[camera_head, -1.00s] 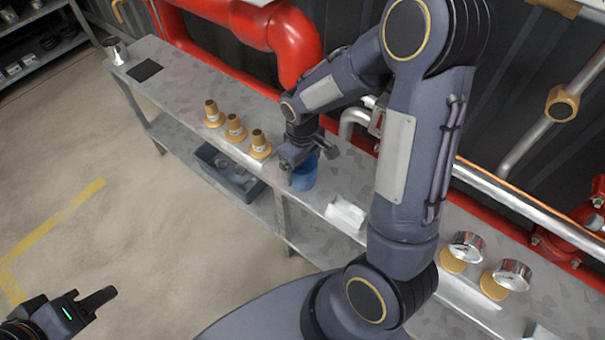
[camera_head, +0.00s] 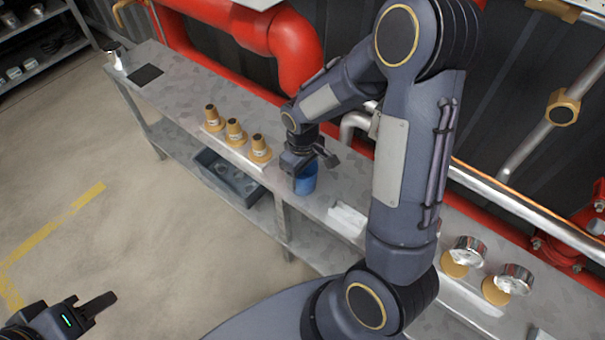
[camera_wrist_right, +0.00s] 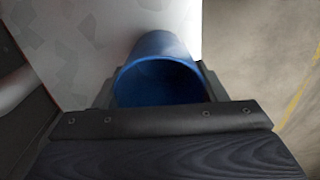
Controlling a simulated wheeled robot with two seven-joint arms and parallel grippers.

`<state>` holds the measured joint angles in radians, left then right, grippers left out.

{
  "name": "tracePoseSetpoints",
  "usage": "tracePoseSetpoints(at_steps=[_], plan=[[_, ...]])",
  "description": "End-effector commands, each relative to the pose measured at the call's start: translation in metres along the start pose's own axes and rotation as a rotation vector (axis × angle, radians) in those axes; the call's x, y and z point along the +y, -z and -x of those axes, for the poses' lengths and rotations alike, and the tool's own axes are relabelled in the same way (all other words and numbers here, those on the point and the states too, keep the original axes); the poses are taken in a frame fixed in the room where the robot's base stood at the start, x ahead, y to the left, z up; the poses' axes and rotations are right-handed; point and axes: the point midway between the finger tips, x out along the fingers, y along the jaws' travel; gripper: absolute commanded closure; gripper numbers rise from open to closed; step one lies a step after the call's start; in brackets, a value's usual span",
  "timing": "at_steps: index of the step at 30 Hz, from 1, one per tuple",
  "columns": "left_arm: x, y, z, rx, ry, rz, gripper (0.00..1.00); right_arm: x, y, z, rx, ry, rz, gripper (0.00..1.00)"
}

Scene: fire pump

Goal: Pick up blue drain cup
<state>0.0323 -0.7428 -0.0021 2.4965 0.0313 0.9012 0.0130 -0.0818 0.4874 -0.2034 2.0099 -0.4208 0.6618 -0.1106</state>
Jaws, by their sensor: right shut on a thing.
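The blue drain cup (camera_head: 306,180) stands on the grey metal bench, near its front edge. My right gripper (camera_head: 303,174) is over it from above, with its fingers at the cup. In the right wrist view the cup's open rim and dark blue inside (camera_wrist_right: 160,80) show between the fingers, and the gripper (camera_wrist_right: 158,95) is shut on it.
Several brass fittings (camera_head: 235,131) stand on the bench left of the cup. A white block (camera_head: 347,220) lies to its right, and gauges (camera_head: 468,250) stand farther right. Red pipes (camera_head: 290,45) run behind. A grey bin (camera_head: 228,177) is on the lower shelf.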

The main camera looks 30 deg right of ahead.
Motion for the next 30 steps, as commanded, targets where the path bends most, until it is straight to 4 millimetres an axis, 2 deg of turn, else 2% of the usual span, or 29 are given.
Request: tracePoseSetpoints(at_steps=[5, 10, 14, 18, 24, 30], plan=[[0.001, 0.001, 0.002, 0.0, 0.0, 0.0, 0.64, 0.0, 0.001, 0.01, 0.002, -0.001, 0.0, 0.59], [0.003, 0.004, 0.007, 0.0, 0.0, 0.0, 0.64, 0.0, 0.001, 0.035, 0.005, -0.001, 0.0, 0.59], [0.005, 0.006, 0.011, 0.0, 0.0, 0.0, 0.64, -0.022, 0.009, 0.061, 0.006, -0.001, 0.007, 0.59], [0.008, 0.009, 0.017, 0.0, 0.0, 0.0, 0.64, -0.049, 0.018, 0.095, 0.007, -0.001, 0.007, 0.59], [0.008, 0.009, 0.018, 0.0, 0.0, 0.0, 0.64, -0.095, 0.033, 0.113, 0.001, -0.001, 0.007, 0.59], [0.009, 0.01, 0.02, 0.0, 0.0, 0.0, 0.64, -0.123, 0.043, 0.126, 0.001, 0.0, 0.003, 0.59]])
